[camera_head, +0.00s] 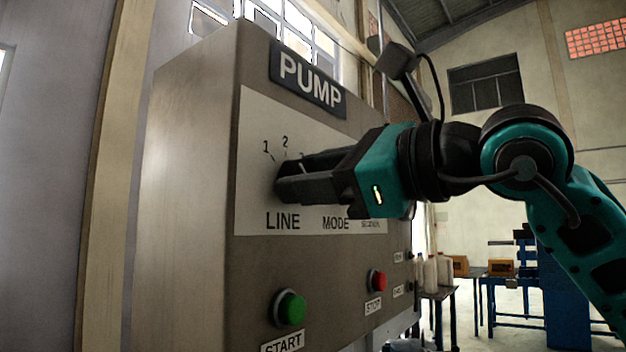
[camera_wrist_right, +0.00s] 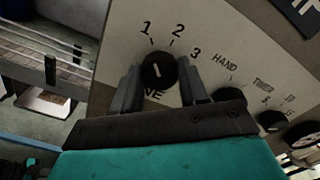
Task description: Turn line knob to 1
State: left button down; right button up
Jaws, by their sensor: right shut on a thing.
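The pump box (camera_head: 195,190) has a white label plate with LINE and MODE markings. My right gripper (camera_head: 287,182) reaches in from the right and is shut on the line knob. Its fingers cover the knob in the head view. In the right wrist view the round black line knob (camera_wrist_right: 158,72) sits between the two fingers of the right gripper (camera_wrist_right: 159,78). A short white mark on the knob tilts slightly left of up, roughly toward the 1. The numbers 1, 2 and 3 show around it. My left gripper is not in view.
A green START button (camera_head: 291,308) and a red STOP button (camera_head: 377,281) are below the label plate. More black knobs, including the one marked HAND (camera_wrist_right: 229,95), lie right of the line knob. Blue tables with bottles and boxes stand in the background.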

dwell(0.5)
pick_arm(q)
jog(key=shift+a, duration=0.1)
pick_arm(e)
jog(key=o, duration=1.1)
jog(key=shift+c, duration=0.2)
pick_arm(q)
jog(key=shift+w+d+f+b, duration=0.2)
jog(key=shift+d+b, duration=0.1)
jog(key=shift+b, duration=0.35)
pick_arm(e)
jog(key=v, duration=1.3)
